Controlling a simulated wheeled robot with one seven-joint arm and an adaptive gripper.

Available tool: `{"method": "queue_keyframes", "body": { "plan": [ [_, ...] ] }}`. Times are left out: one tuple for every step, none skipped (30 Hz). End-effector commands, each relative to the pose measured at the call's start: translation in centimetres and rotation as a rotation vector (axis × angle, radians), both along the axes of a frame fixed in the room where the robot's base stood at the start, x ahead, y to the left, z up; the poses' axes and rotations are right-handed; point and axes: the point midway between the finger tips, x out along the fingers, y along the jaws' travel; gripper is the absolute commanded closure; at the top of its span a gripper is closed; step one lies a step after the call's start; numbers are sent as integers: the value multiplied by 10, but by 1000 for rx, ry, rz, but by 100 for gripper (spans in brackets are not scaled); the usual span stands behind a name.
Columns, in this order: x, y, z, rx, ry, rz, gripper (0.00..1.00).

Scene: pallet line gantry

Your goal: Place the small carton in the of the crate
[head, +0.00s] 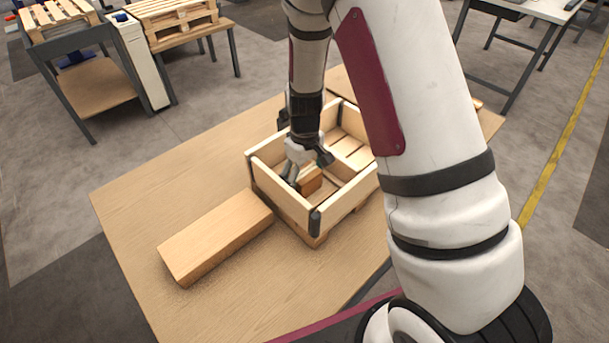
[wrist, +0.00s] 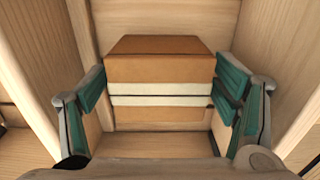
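The small carton (wrist: 160,70) is a brown box with pale bands across it. In the wrist view it sits between the green-padded fingers of my gripper (wrist: 160,92), which meet its left and right sides. In the head view my gripper (head: 308,166) is down inside the wooden crate (head: 288,203), near its front left end. Part of the carton (head: 310,182) shows below the fingers, inside the crate walls. Whether its underside touches the crate floor is hidden.
A long wooden block (head: 215,235) lies on the table (head: 130,210) left of the crate. The crate's far part has open floor. Racks with pallets (head: 180,18) stand behind, apart from the table.

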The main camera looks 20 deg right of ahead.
Motion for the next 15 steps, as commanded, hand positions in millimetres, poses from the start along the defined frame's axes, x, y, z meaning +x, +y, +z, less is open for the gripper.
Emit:
{"method": "queue_keyframes", "body": {
  "plan": [
    [0, 0, 0, 0, 0, 0, 18],
    [0, 0, 0, 0, 0, 0, 18],
    [0, 0, 0, 0, 0, 0, 18],
    [0, 0, 0, 0, 0, 0, 18],
    [0, 0, 0, 0, 0, 0, 18],
    [0, 0, 0, 0, 0, 0, 18],
    [0, 0, 0, 0, 0, 0, 18],
    [0, 0, 1, 0, 0, 0, 18],
    [0, 0, 2, 0, 0, 0, 18],
    [0, 0, 4, 0, -1, 0, 18],
    [0, 0, 6, 1, -2, 0, 18],
    [1, 0, 10, 0, -3, 1, 18],
    [1, 0, 14, 1, -4, 1, 18],
    [1, 0, 19, 1, -4, 1, 18],
    [1, 0, 26, 1, -5, 1, 18]
  ]
}}
